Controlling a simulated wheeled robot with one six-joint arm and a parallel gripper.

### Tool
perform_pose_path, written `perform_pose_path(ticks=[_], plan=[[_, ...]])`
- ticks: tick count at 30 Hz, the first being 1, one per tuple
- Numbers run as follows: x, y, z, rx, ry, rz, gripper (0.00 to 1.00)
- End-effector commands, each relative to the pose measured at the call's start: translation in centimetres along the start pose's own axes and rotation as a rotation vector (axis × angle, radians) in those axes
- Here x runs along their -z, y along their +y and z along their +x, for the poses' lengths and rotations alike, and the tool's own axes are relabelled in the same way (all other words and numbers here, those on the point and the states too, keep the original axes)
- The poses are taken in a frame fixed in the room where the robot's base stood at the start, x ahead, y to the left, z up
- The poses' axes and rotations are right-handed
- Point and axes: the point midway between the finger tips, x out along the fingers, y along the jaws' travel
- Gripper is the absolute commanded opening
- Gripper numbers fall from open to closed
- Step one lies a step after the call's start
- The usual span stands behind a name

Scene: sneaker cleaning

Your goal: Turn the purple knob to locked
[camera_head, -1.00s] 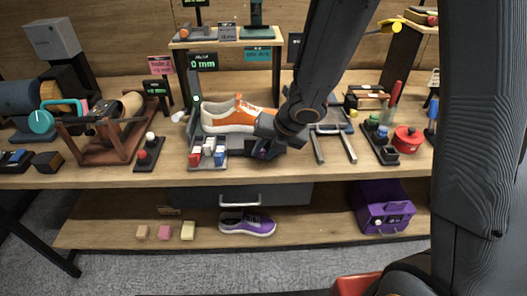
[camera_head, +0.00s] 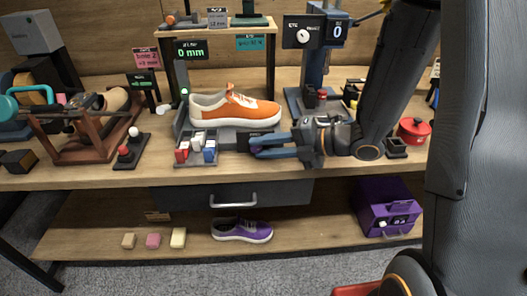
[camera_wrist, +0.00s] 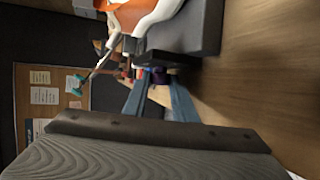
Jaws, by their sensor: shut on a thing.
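My gripper (camera_head: 257,147) is at the front of the workbench, pointing left at the dark end of the block beside the shoe rig. Its blue-grey fingers also show in the wrist view (camera_wrist: 158,98). They are closed around a small dark purple knob (camera_wrist: 158,75), of which only part shows between the fingers. In the head view the fingers hide the knob. I cannot read its position or any locked mark. An orange and white sneaker (camera_head: 235,108) rests on the rig just behind and above my gripper.
A green display reading 0 mm (camera_head: 191,49) stands behind the sneaker. A tray of red, white and blue pieces (camera_head: 196,161) is left of my gripper. A red pot (camera_head: 413,131) is at the right. A purple box (camera_head: 387,207) and purple sneaker (camera_head: 242,231) are on the lower shelf.

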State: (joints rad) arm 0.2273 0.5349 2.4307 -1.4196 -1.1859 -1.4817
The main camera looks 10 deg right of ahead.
Motion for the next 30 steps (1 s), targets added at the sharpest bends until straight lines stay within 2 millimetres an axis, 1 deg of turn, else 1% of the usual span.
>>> perform_pose_path(ticks=[1,9,22,23,24,25,26,30], plan=[[-0.07,-0.47,0.08,-0.014,-0.001,0.011,0.02],[-0.02,-0.41,0.06,-0.071,0.003,0.033,0.02],[0.03,-0.38,0.06,-0.077,0.004,0.036,0.02],[0.03,-0.38,0.06,-0.077,0.005,0.036,0.28],[0.04,-0.37,0.06,-0.077,0.005,0.036,0.35],[0.04,-0.36,0.06,-0.077,0.005,0.036,0.4],[0.04,-0.36,0.06,-0.077,0.005,0.036,0.43],[0.04,-0.36,0.07,-0.077,0.005,0.035,0.43]])
